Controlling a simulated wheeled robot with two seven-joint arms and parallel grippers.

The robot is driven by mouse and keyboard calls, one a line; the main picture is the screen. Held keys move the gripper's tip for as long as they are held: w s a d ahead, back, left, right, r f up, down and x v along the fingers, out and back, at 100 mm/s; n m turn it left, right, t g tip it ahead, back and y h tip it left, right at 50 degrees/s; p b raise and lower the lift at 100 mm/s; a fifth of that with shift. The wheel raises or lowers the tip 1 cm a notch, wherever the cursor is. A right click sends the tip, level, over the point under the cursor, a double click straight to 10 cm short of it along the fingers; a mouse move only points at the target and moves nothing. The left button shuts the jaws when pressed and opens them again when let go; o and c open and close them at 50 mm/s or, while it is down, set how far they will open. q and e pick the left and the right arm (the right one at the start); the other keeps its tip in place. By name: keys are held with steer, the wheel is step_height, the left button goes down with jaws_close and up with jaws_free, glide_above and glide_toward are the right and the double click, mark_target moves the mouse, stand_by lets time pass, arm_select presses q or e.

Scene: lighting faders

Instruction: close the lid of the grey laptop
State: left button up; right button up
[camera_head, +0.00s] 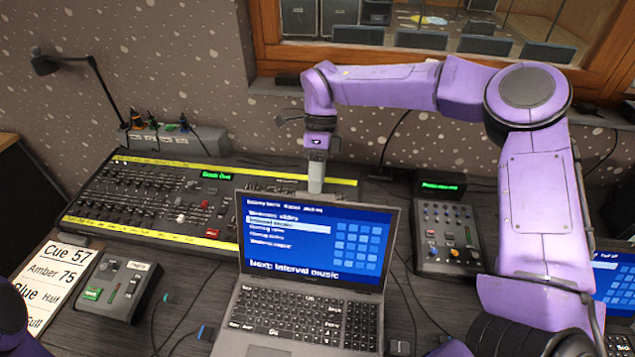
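The grey laptop (300,312) stands open on the dark desk, its keyboard toward me. Its lid (316,242) is raised, with a blue screen showing text and a grid of squares. My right arm reaches over from the right, and my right gripper (316,178) points down just behind the lid's top edge. The fingertips are partly hidden behind the lid, and I cannot tell whether they touch it. The fingers look close together with nothing visible between them. My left gripper is not in view; only a purple part of my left arm shows at the lower left edge.
A large lighting desk with faders (150,195) stands behind and left of the laptop. A small fader box (118,287) and a cue sign (50,280) lie at left. A small mixer (447,238) stands right. A second blue screen (615,283) shows at far right. Cables cross the desk.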

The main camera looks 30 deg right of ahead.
steer(key=shift+x, duration=1.05)
jaws_close()
steer(key=shift+d, duration=0.1)
stand_by(0.5)
